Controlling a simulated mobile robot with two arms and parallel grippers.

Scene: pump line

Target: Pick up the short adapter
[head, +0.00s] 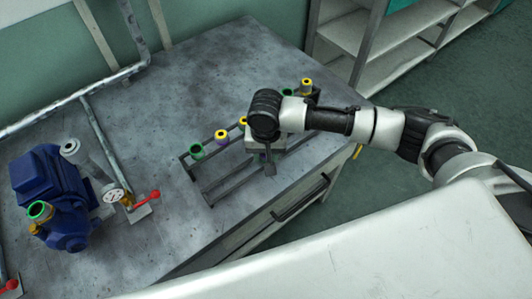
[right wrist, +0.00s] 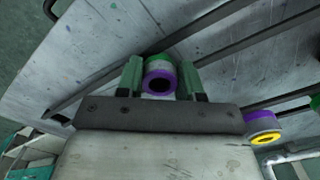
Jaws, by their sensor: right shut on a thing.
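My right gripper (head: 268,167) is low over the front side of the dark rack (head: 232,186) on the workbench in the head view. In the right wrist view its two green fingers (right wrist: 160,80) are shut on a short adapter (right wrist: 160,76), a grey ring with a purple near rim and a green far end. In the head view my wrist mostly hides this adapter. My left gripper is not in view.
Other adapters stand along the rack: a green-topped one (head: 197,151), a yellow and purple one (head: 221,136) and several more. A blue pump (head: 48,180), pipes and a red-handled valve (head: 146,199) are at left. The bench's back middle is clear.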

